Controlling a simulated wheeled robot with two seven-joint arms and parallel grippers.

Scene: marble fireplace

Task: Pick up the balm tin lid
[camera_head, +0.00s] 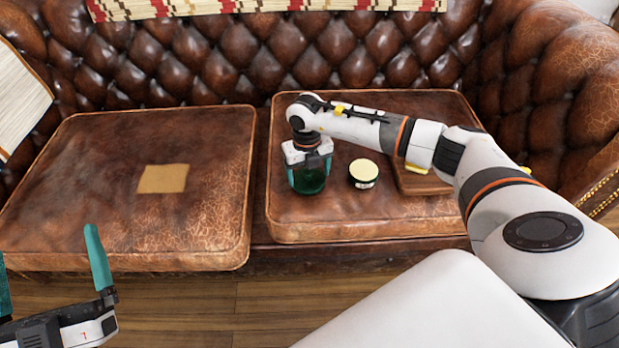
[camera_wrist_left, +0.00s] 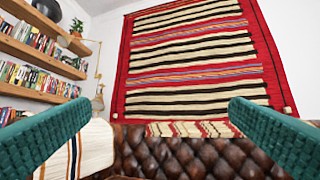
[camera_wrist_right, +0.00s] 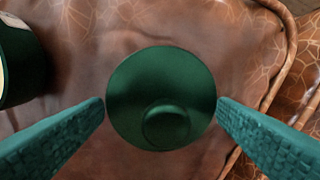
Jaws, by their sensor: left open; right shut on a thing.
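The balm tin lid (camera_head: 310,181) is a dark green round disc on the right seat cushion. In the right wrist view the lid (camera_wrist_right: 160,75) lies between the fingertips of my right gripper (camera_wrist_right: 161,103), which touch its opposite sides. In the head view my right gripper (camera_head: 308,172) points down around the lid. The balm tin (camera_head: 363,180) stands just to the right, with a pale cream top. Part of the tin (camera_wrist_right: 20,65) shows at the left edge of the right wrist view. My left gripper (camera_head: 52,262) is open and empty, low at the left.
A brown flat wooden-looking object (camera_head: 418,183) lies right of the tin, partly hidden by my right arm. The left seat cushion (camera_head: 205,195) is bare except for a tan square (camera_head: 163,179). The tufted sofa back (camera_head: 240,60) rises behind, and the right armrest (camera_head: 560,90) stands beside my arm.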

